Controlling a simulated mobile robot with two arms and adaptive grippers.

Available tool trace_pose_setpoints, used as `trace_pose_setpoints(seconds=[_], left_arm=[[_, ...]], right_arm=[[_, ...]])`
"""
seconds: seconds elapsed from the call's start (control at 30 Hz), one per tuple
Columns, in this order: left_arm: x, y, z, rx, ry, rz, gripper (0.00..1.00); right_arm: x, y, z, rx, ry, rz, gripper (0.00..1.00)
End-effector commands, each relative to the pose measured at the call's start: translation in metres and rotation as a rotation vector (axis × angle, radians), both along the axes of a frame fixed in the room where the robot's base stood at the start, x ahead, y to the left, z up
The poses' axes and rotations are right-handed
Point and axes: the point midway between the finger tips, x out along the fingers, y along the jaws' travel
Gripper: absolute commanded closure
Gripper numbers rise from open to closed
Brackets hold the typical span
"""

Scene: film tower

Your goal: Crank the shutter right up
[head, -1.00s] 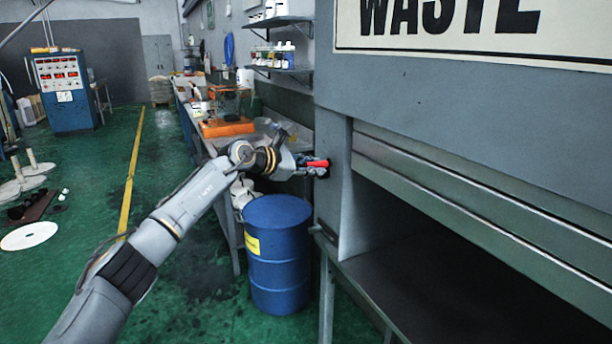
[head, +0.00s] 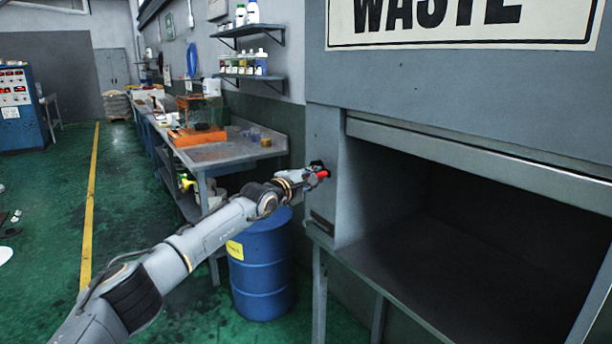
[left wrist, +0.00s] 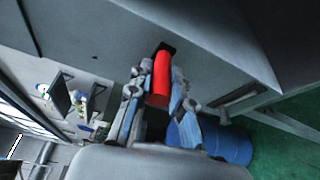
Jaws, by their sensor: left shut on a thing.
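The grey cabinet (head: 322,150) under the WASTE sign has a shutter (head: 470,158). The shutter sits high, with only a narrow strip showing at the top of a wide dark opening. A red crank handle (head: 322,174) sticks out on the cabinet's left side. My left gripper (head: 312,176) is at the handle. In the left wrist view the red handle (left wrist: 162,78) lies between the two fingers of my left gripper (left wrist: 160,92), which are shut on it. The crank's arm and pivot are mostly hidden. My right gripper is in neither view.
A blue drum (head: 262,265) stands on the floor below my left arm, beside the cabinet. A workbench (head: 225,155) with an orange device (head: 197,136) runs along the wall behind. Shelves (head: 250,78) hold bottles.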

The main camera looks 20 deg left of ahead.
Motion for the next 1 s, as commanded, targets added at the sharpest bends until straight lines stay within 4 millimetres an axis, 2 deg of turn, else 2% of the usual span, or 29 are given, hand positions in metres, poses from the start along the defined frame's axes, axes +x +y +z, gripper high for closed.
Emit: trace_pose_setpoints(seconds=[0.1,0.3,0.47,0.77,0.8,0.87,0.9,1.0], left_arm=[[0.001,0.005,-0.003,0.038,-0.030,0.004,1.00],[0.001,0.008,-0.004,0.069,-0.056,0.004,1.00],[0.001,0.009,-0.004,0.075,-0.062,0.004,1.00],[0.001,0.009,-0.004,0.075,-0.063,0.005,1.00],[0.001,0.009,-0.003,0.074,-0.063,0.005,0.72],[0.001,0.009,-0.003,0.074,-0.063,0.005,0.60],[0.001,0.009,-0.004,0.074,-0.063,0.005,0.57],[0.001,0.009,-0.004,0.074,-0.062,0.004,0.57]], right_arm=[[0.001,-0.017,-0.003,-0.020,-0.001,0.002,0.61],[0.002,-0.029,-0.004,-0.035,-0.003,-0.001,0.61],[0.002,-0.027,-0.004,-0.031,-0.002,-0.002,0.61],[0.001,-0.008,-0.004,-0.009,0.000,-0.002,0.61],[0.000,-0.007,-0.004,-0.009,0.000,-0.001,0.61],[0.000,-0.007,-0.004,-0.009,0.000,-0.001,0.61],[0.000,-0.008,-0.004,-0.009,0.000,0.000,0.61],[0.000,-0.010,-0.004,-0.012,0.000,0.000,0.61]])
